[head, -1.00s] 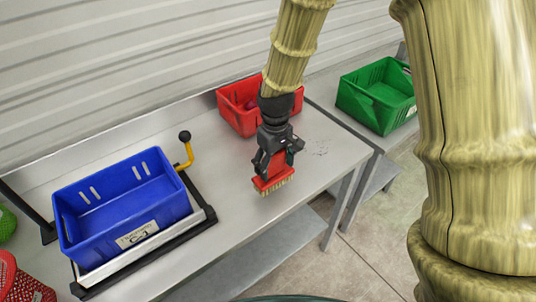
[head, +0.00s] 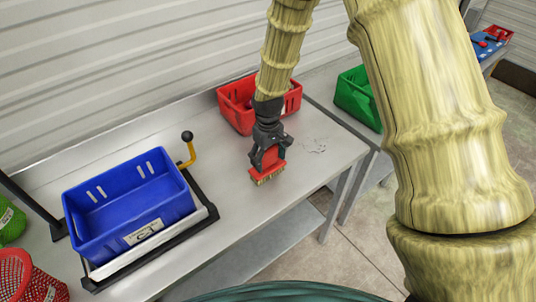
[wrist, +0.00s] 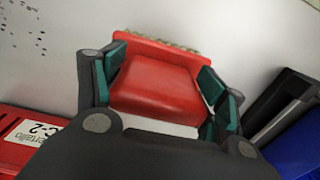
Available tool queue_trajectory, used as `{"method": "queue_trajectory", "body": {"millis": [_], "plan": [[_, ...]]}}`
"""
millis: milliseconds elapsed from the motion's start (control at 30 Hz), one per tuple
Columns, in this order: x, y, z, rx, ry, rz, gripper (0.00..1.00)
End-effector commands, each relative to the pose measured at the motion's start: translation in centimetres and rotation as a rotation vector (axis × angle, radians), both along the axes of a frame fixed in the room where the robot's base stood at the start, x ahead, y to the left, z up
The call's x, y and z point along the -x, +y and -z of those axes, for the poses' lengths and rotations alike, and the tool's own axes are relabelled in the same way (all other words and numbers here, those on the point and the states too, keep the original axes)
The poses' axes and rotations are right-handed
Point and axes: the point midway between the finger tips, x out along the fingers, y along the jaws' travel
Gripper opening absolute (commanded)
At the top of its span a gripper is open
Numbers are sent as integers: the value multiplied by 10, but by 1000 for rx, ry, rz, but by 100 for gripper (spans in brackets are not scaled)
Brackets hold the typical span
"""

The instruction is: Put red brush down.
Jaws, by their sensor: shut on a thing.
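The red brush (head: 268,170) has a red body and pale bristles along its lower edge. My gripper (head: 267,158) is shut on it, pointing down over the metal table (head: 240,206). The bristles face down at or just above the tabletop; I cannot tell whether they touch. In the wrist view the brush (wrist: 160,85) sits between the two teal-padded fingers (wrist: 160,82), with its bristles at the far edge.
A blue crate (head: 130,207) stands on a black-framed stand to the left, beside a yellow lever with a black knob (head: 187,145). A red crate (head: 285,104) is behind my gripper. A green crate (head: 357,100) stands at right. The table right of the brush is clear.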

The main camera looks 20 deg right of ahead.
Motion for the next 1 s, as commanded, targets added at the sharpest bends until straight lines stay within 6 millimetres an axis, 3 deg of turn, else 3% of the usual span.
{"method": "queue_trajectory", "body": {"millis": [367,400,500,1000], "plan": [[0,0,3,1,-1,0,33],[0,0,3,1,-1,0,75],[0,0,3,1,0,0,93],[-1,0,-2,0,-2,0,93]]}}
